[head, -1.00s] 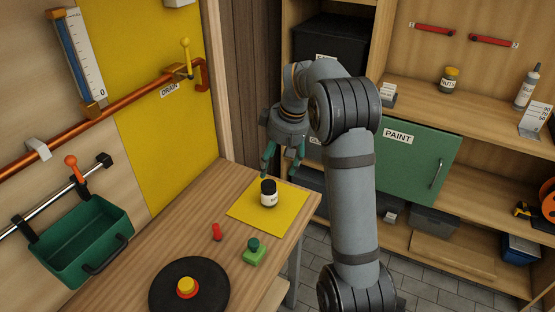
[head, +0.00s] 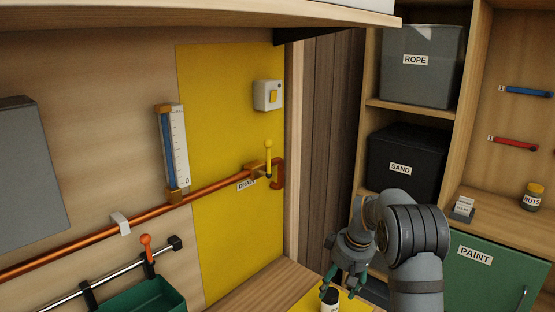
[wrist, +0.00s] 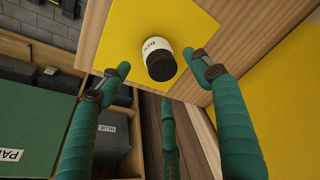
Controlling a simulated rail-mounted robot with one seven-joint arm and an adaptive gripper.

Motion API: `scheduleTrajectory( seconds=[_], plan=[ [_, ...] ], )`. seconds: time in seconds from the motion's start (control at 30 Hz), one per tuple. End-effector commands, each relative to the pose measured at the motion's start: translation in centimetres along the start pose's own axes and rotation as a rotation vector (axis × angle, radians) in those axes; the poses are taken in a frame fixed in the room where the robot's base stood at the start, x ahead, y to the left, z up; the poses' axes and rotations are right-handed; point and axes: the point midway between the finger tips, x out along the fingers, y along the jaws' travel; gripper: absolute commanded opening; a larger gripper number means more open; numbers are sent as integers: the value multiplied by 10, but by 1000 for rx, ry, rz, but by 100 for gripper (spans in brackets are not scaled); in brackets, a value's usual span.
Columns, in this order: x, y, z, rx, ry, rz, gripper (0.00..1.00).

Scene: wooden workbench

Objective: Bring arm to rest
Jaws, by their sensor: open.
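My gripper (head: 341,287) hangs over the workbench in the head view, with its green fingers pointing down. It is open, and its fingers spread apart in the wrist view (wrist: 158,66). A small jar with a black lid and white label (head: 330,301) stands below the fingers. The jar (wrist: 159,60) appears between the fingertips in the wrist view, apart from them and not held. It stands on a yellow mat (wrist: 123,25), which is mostly cut off in the head view.
A green bin (head: 145,297) hangs on a rail at lower left. A copper pipe with a yellow lever (head: 268,158) crosses the wall. Shelves with a grey ROPE box (head: 422,75), a black SAND box (head: 405,150) and a green PAINT door (head: 480,270) stand behind my arm.

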Motion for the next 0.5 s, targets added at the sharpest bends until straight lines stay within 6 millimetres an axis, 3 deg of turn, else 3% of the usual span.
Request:
scheduleTrajectory(
  seconds=[0.1,0.27,0.3,0.5],
  plan=[
    [27,-1,1,0,-5,-3,64],
    [54,0,1,0,0,1,64],
    [42,1,-4,0,5,3,64],
    [23,0,-8,0,2,1,64]
  ],
)
